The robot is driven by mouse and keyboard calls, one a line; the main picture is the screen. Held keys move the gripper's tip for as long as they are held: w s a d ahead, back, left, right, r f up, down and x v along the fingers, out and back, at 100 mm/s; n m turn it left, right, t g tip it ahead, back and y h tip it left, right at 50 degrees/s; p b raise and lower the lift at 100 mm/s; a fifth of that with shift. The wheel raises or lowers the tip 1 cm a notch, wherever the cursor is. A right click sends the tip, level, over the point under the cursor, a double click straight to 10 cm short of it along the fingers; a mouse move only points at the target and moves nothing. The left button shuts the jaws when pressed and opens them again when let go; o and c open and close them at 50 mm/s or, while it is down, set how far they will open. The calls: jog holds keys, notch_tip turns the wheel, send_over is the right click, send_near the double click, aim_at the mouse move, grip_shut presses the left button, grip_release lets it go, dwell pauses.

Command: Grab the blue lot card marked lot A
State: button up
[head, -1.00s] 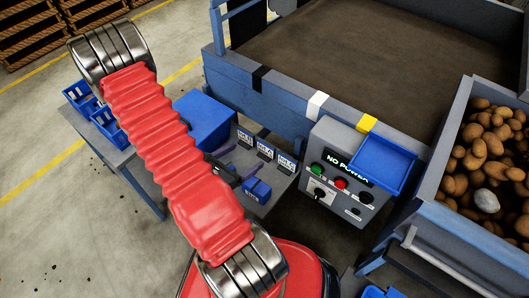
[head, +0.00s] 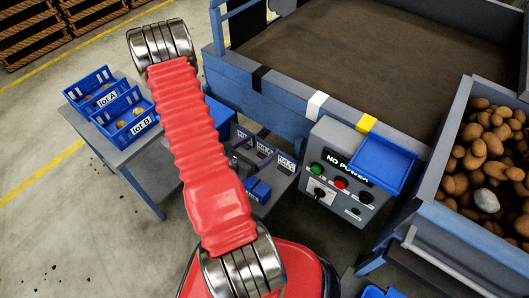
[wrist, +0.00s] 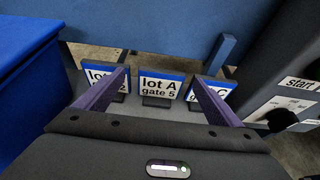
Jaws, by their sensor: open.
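The lot A card (wrist: 160,88), a blue-topped card with a white label reading "lot A gate 5", stands upright on a dark foot in the middle of the wrist view. My gripper (wrist: 161,74) is open, its two purple fingers pointing toward the card row. In the picture the lot A card lies between the fingers; no contact shows. A similar card (wrist: 94,73) is partly behind the left finger, and another marked C (wrist: 222,91) is partly behind the right finger. In the head view the cards are small and partly covered by my gripper.
A blue box (wrist: 25,75) stands close on the left in the wrist view. The grey control panel (head: 345,175), reading "NO POWER", is right of the cards. The machine's blue wall rises behind them. Blue crates labelled lot A (head: 95,90) and lot B (head: 128,116) sit at the left.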

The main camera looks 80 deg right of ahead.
aim_at(264, 145)
dwell(0.3)
jog(key=shift+x, duration=2.6)
jog(key=shift+f, duration=0.15)
jog(key=shift+c, duration=0.5)
jog(key=c, duration=1)
